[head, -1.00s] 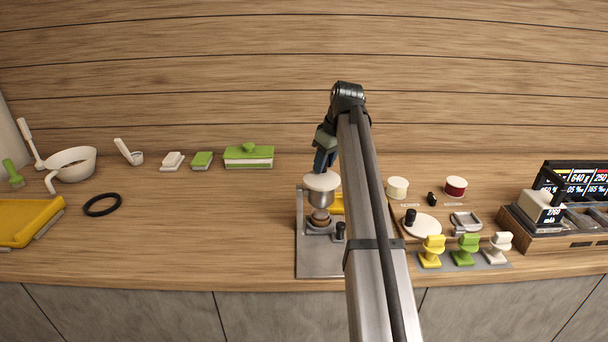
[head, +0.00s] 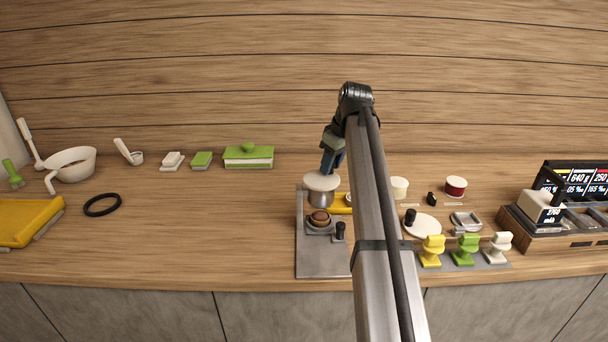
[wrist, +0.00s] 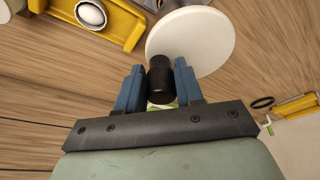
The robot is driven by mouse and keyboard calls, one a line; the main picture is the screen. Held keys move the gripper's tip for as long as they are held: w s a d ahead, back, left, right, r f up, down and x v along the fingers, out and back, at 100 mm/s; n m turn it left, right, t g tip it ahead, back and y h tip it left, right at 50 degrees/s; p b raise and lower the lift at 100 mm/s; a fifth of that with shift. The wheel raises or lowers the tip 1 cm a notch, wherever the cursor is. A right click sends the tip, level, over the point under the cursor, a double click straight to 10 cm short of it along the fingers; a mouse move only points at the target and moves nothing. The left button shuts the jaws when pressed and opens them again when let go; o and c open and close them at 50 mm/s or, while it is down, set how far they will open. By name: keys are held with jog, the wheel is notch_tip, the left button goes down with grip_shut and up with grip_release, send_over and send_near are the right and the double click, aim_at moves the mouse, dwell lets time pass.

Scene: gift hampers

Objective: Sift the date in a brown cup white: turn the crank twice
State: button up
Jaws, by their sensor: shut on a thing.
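The sifter on the grey stand has a round white top (head: 322,181) over a metal body (head: 320,198). The white top also shows large in the wrist view (wrist: 195,42). A brown cup (head: 319,218) with dark brown contents stands below the metal body. My gripper (wrist: 159,74) has its blue fingers shut on a black crank knob (wrist: 160,88) at the edge of the white top. In the head view my gripper (head: 331,161) is at the back of the white top, and the knob is hidden there.
The grey stand plate (head: 322,262) carries a black knob (head: 340,230) at front right. To the right are a white tub (head: 399,187), a red tub (head: 456,187) and yellow, green and white stampers. A black ring (head: 102,205) lies left. The counter between is clear.

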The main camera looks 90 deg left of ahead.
aim_at(328, 180)
jog(key=shift+d, duration=0.2)
jog(key=shift+w+d, duration=0.15)
jog(key=shift+d, duration=0.25)
jog(key=shift+o, duration=0.3)
jog(key=o, duration=0.4)
jog(key=shift+d, duration=1.15)
jog(key=shift+o, duration=0.2)
jog(key=shift+o, duration=0.8)
jog(key=shift+s+d+f, duration=0.1)
jog(key=shift+s+d, duration=0.15)
jog(key=shift+d, duration=0.15)
jog(key=shift+o, duration=0.8)
